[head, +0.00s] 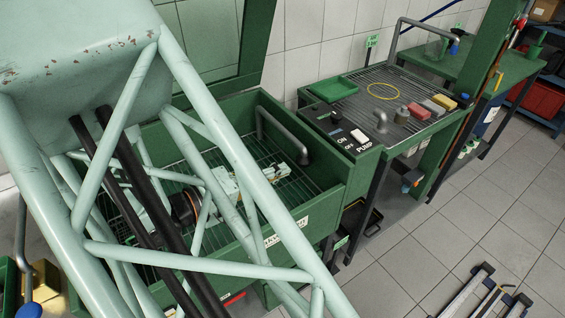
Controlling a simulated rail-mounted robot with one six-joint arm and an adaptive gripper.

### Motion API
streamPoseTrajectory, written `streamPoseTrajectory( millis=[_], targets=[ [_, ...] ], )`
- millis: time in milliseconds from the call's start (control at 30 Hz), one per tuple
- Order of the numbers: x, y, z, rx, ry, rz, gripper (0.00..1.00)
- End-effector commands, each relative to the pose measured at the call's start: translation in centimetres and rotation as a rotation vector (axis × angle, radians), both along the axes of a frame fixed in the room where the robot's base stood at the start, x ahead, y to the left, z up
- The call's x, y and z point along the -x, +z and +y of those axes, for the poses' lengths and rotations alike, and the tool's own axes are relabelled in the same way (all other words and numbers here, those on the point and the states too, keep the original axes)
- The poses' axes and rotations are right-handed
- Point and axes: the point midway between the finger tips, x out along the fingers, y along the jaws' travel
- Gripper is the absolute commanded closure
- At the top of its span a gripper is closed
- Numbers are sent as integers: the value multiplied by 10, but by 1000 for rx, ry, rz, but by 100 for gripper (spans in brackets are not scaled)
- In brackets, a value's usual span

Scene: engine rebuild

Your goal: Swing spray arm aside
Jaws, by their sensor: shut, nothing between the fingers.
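The spray arm (282,137) is a bent grey pipe inside the green wash tank (332,192). It rises near the back wall and slants down to a thick nozzle head at the right side, above the grid. My gripper (268,174) appears small, partly behind my mint-green truss, low over the grid and left of the nozzle head. It is shut and empty. It looks apart from the spray arm, but the exact gap cannot be told. The truss hides much of the tank's left part. The tank's lid (258,45) stands raised.
A pump switch box (343,133) sits at the tank's right edge. Beyond it a grated bench (345,107) holds a green tray (332,89), a yellow ring (384,91) and coloured blocks (432,108). The tiled floor at right is mostly clear, with a metal frame (487,296) at the bottom.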

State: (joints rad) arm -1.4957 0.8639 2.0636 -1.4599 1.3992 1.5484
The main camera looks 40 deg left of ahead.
Motion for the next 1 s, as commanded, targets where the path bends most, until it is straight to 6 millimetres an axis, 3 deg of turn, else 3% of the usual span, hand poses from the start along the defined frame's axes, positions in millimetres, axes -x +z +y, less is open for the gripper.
streamPoseTrajectory(
  millis=[267, 1000],
  targets=[
    [9, 2, -5, 1, 1, 0, 100],
    [9, 2, -5, 0, 0, 0, 100]
  ],
)
